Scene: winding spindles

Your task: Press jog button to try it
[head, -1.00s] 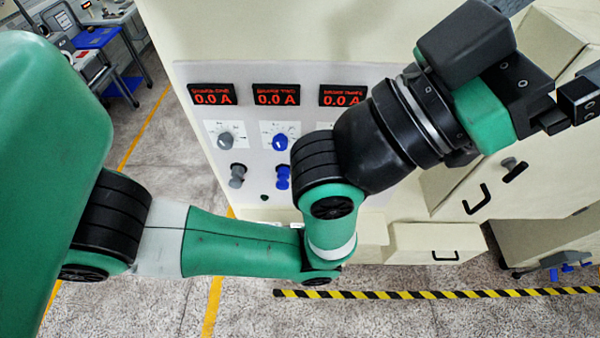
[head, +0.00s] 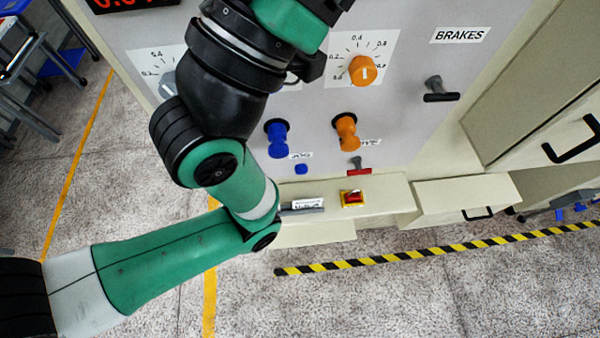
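A small red control on a yellow plate (head: 352,198) sits on the cream ledge at the bottom of the panel, in the head view. A small blue button (head: 301,169) is on the grey panel above the ledge. My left arm comes in from the lower left and bends up across the panel. Its wrist reaches the top edge, and its gripper fingers are not visible. The arm covers part of the panel's left side. My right gripper is not in view.
The panel (head: 420,130) carries a blue knob (head: 277,138), orange knobs (head: 346,132) (head: 363,70), a red-handled lever (head: 358,167) and a black-handled lever (head: 440,90) under a BRAKES label (head: 460,35). A striped floor line (head: 430,249) runs below. The floor in front is clear.

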